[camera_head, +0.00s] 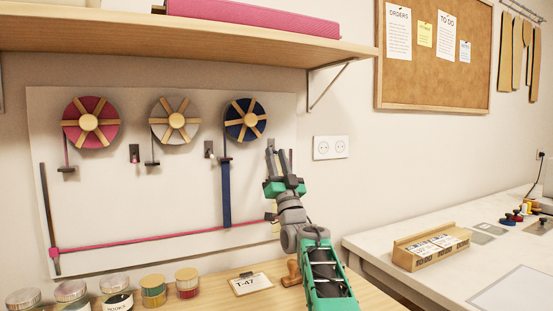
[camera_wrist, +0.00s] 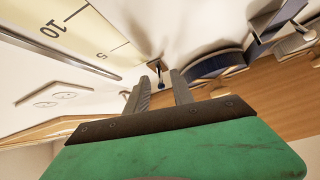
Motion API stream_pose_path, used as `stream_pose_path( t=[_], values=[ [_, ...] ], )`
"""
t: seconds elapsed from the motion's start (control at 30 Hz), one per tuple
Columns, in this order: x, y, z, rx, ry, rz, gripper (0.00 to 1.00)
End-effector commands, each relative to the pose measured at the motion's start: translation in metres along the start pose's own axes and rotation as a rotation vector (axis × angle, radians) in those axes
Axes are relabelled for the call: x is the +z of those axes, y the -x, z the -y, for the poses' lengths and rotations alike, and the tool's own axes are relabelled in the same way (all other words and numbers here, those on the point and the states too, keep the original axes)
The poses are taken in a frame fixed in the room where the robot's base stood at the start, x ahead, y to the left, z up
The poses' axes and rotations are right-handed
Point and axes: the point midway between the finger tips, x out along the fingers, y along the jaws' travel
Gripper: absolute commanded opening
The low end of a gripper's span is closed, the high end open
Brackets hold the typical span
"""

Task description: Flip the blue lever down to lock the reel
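The blue reel (camera_head: 245,119) hangs at the right of the wall panel, with a blue ribbon (camera_head: 226,195) running straight down from it. My gripper (camera_head: 280,152) is just right of and below this reel, close to the panel. In the wrist view, a small lever with a dark blue tip (camera_wrist: 158,71) shows just beyond and between my two fingertips (camera_wrist: 160,80). My fingers are apart, with nothing between them; I see no contact with the lever. In the head view my gripper seems to hide the lever. Whether it points up or down is unclear.
A pink reel (camera_head: 90,122) and a white reel (camera_head: 174,120) hang to the left, each with a small lever beside it. A shelf (camera_head: 200,36) overhangs the panel. A wall socket (camera_head: 330,147) is to the right. Jars (camera_head: 117,301) stand on the table below.

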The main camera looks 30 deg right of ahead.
Motion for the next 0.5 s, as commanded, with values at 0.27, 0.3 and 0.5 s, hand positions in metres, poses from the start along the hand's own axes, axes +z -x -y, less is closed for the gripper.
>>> stream_pose_path(
  t=[0.27, 0.3, 0.5],
  values=[
    [0.001, 0.020, -0.001, 0.001, 0.001, 0.001, 0.29],
    [0.000, 0.028, -0.001, 0.001, 0.000, 0.000, 0.29],
    [0.001, 0.068, -0.002, 0.002, 0.001, 0.001, 0.29]
  ],
)
